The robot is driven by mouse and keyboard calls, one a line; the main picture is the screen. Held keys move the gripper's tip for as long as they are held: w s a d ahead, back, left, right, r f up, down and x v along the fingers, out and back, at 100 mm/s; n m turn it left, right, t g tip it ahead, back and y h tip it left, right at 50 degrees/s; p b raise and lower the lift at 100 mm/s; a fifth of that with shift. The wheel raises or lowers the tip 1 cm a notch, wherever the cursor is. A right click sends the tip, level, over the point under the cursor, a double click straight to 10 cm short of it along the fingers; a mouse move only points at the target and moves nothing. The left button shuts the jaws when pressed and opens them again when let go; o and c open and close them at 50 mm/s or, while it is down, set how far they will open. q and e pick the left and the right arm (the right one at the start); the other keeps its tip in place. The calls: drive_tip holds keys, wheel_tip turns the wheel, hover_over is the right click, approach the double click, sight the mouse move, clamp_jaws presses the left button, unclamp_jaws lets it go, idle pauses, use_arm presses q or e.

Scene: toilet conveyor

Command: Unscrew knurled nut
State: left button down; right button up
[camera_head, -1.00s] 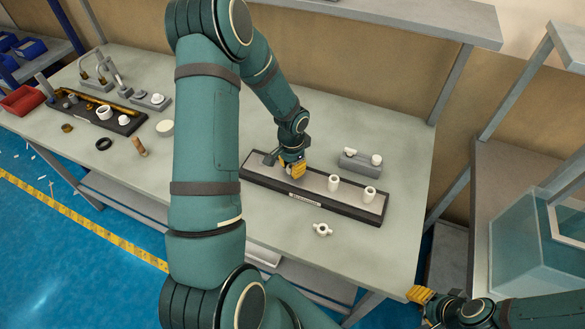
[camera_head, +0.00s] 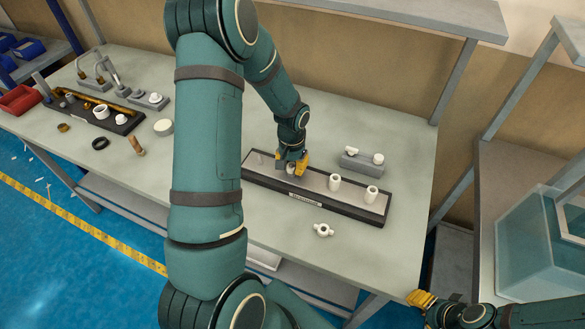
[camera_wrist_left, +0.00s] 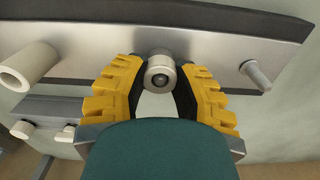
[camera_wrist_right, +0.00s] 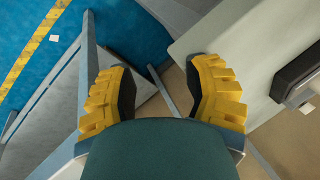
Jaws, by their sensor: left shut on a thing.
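The knurled nut (camera_wrist_left: 161,76) is a short metal-grey cylinder with a dark round centre in the left wrist view. My left gripper (camera_head: 291,166) is shut on it, with one yellow-padded finger on each side, low over the long dark-edged board (camera_head: 334,207). In the left wrist view my left gripper's fingertips (camera_wrist_left: 160,72) meet the nut's sides. The nut's far end and whatever it sits on are hidden. My right gripper (camera_wrist_right: 160,85) is open and empty, beyond the table's front right corner; it also shows in the head view (camera_head: 421,299).
Two white cylinders (camera_head: 334,182) (camera_head: 371,194) stand on the board, right of my left gripper. A thin peg (camera_wrist_left: 256,74) is at its other end. A white winged part (camera_head: 323,230) lies in front. A grey block with white fittings (camera_head: 362,162) stands behind. Other parts fill the table's left.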

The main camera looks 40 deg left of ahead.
use_arm(q)
drive_tip(key=shift+f+n+b, duration=0.1)
drive_tip(key=shift+n+b, duration=0.35)
drive_tip(key=shift+n, duration=0.35)
drive_tip(key=n, duration=0.2)
drive_tip(key=shift+n, duration=0.3)
drive_tip(key=shift+s+n, duration=0.1)
drive_tip(key=shift+n, duration=0.3)
drive_tip(key=shift+d+n, duration=0.1)
drive_tip(key=shift+n, duration=0.5)
drive_tip(key=n, duration=0.2)
drive_tip(key=shift+n, duration=1)
